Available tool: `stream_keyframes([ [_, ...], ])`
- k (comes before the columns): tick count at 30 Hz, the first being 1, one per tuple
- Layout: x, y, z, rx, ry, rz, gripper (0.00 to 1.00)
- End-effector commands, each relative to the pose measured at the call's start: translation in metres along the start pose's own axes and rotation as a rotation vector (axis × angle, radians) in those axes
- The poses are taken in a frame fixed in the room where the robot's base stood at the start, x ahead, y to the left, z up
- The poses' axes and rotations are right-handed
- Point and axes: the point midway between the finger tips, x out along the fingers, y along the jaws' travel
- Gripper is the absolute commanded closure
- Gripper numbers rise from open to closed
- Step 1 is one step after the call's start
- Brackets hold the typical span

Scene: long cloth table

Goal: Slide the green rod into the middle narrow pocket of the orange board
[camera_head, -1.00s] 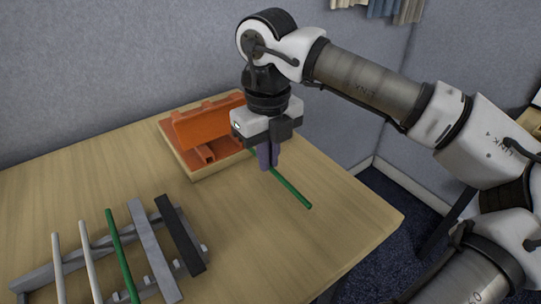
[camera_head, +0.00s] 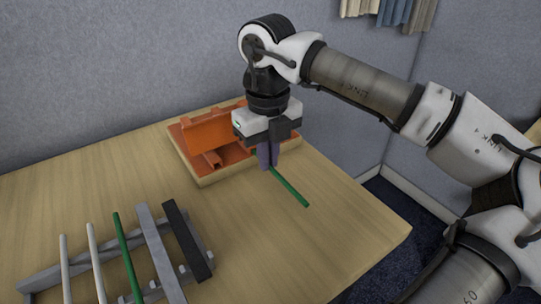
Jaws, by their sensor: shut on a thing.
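A green rod (camera_head: 290,192) is held in my gripper (camera_head: 268,165), which is shut on it just right of the orange board. The rod slants down to the right from the fingers, and its far end behind the fingers is mostly hidden. The orange board (camera_head: 212,130) lies at the back of the table in a shallow wooden frame (camera_head: 208,181). My gripper covers its right part, so the middle narrow pocket cannot be made out. A second green rod (camera_head: 128,255) lies on the grey rack at the front left.
The grey rack (camera_head: 40,283) also bears two white rods (camera_head: 97,262), a grey bar (camera_head: 160,250) and a black bar (camera_head: 188,240). The wooden table (camera_head: 320,245) is clear at the front right. A grey wall (camera_head: 90,60) stands close behind it.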

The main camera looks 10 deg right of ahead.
Motion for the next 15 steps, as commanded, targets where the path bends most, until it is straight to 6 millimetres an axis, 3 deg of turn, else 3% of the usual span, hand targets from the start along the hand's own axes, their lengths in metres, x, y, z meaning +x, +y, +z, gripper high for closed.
stream_keyframes([
  [15,0.0,0.0,0.013,-0.001,-0.001,0.0,1.0],
])
